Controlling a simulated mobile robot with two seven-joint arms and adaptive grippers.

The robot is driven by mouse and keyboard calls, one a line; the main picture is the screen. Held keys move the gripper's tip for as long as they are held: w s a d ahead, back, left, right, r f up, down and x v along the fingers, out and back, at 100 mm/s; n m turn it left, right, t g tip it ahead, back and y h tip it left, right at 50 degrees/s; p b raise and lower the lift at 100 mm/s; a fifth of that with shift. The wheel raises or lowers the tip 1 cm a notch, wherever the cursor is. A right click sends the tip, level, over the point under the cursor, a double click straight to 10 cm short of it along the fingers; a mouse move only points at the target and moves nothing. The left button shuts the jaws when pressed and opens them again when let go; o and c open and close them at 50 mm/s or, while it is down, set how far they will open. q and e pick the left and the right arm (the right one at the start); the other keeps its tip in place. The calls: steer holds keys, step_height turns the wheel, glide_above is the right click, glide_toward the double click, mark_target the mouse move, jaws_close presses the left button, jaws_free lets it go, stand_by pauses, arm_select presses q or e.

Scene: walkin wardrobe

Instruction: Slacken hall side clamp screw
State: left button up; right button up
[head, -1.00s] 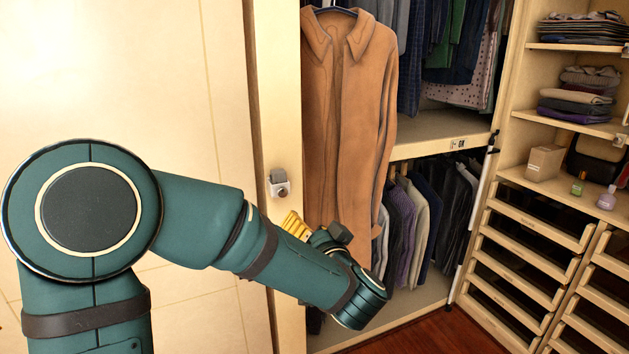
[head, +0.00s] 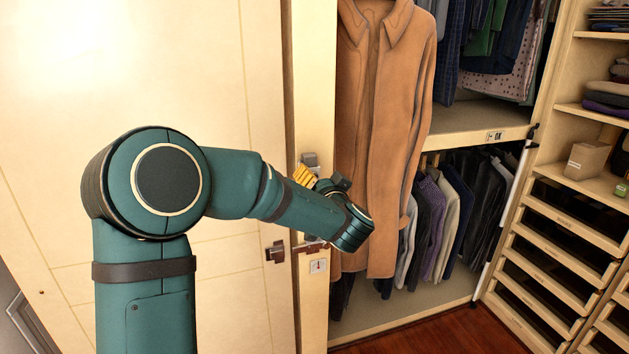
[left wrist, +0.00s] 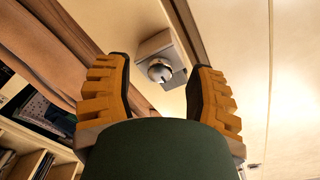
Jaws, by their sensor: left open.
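A small grey clamp block (head: 310,159) is fixed on the pale wooden post beside the tall door, mostly visible just above my left gripper. In the left wrist view the clamp (left wrist: 152,46) has a round metal screw head (left wrist: 160,70) facing the camera. My left gripper (head: 304,174) has yellow ribbed fingers and is just below the clamp in the head view. In the left wrist view the open fingers (left wrist: 160,74) stand on either side of the screw in the picture, with gaps and nothing between them. I cannot tell the remaining depth. My right gripper is not in view.
A tan coat (head: 385,130) hangs right of the post, close to my left wrist. A latch (head: 275,252) sits on the door, with a bracket (head: 310,248) and small plate (head: 318,266) on the post. Drawers (head: 565,240) stand at the right. The floor (head: 450,330) there is clear.

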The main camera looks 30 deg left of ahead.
arm_select(q)
steer(key=shift+w+a, duration=0.2)
steer(key=shift+c, duration=0.5)
jaws_close()
steer(key=shift+n, duration=0.3)
steer(key=shift+n+b, duration=3.95)
steer(key=shift+n, duration=4.65)
